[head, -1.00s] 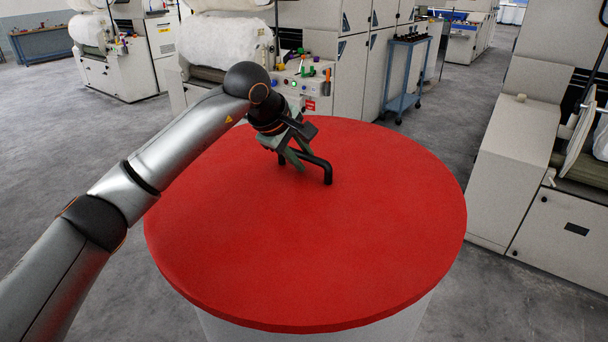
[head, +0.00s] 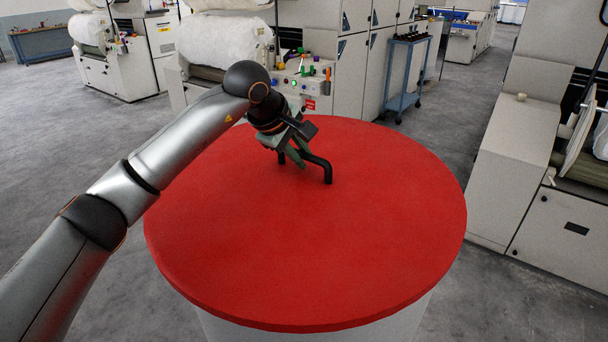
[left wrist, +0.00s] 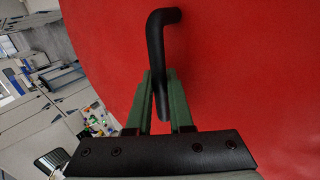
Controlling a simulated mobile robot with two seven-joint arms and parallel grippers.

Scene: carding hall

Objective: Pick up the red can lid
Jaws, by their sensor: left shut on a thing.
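The red can lid (head: 310,240) is a large round disc lying flat on top of a white can (head: 320,326). A black bar handle (head: 322,166) stands up from the lid beyond its middle. My left gripper (head: 298,158) reaches down to the handle from the left, its green fingers shut on the bar. In the left wrist view the handle (left wrist: 156,45) runs between the two green fingers (left wrist: 160,100), and the red lid (left wrist: 240,70) fills the background. The far end of the handle is partly hidden by the gripper. My right gripper is not in view.
A light machine cabinet (head: 512,160) stands right of the can. More machines (head: 345,70) and a blue-grey cart (head: 405,80) stand behind it. Open grey floor (head: 70,130) lies to the left.

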